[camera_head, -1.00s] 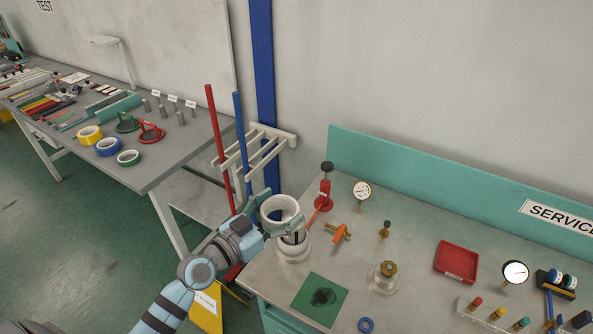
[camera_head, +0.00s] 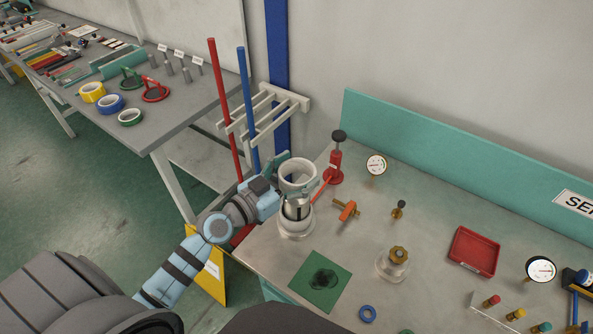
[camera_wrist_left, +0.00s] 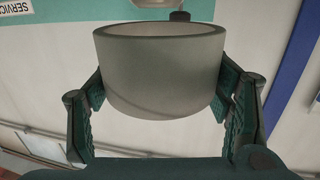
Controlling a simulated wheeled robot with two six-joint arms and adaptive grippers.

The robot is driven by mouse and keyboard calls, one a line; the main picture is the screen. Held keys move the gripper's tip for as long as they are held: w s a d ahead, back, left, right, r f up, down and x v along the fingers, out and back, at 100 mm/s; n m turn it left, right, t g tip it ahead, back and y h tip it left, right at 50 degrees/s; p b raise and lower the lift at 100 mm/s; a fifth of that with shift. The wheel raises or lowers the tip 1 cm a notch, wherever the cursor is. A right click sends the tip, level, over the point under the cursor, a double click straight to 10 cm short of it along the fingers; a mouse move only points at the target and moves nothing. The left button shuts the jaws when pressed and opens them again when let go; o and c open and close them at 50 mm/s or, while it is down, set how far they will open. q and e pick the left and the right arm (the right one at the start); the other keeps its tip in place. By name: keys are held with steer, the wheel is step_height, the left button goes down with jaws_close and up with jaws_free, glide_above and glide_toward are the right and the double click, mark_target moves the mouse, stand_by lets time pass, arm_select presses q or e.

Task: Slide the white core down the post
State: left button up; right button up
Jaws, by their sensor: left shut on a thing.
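The white core (camera_head: 298,170) is a short, wide, pale ring. My left gripper (camera_head: 301,173) is shut on it, with one finger on each side, and holds it upright. In the left wrist view the core (camera_wrist_left: 158,80) fills the space between the green fingers of my left gripper (camera_wrist_left: 160,88). The post (camera_head: 297,209) stands right below the core on a round pale base (camera_head: 295,229) at the bench's left end. Whether the post's top is inside the core is hidden by the core's wall. My right gripper is not in view.
A green mat (camera_head: 319,281) with a dark patch lies in front of the base. An orange-handled part (camera_head: 347,210) and a red stand (camera_head: 334,165) are close on the right.

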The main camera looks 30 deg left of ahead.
arm_select(q)
steer(key=shift+r, duration=0.55)
steer(key=shift+s+r, duration=0.1)
steer(key=shift+s, duration=0.05)
steer(key=o, duration=1.1)
steer(key=shift+s+d, duration=0.1)
steer(key=shift+o, duration=0.7)
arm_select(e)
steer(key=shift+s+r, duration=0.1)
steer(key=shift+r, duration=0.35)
arm_select(q)
steer(key=v, duration=0.7)
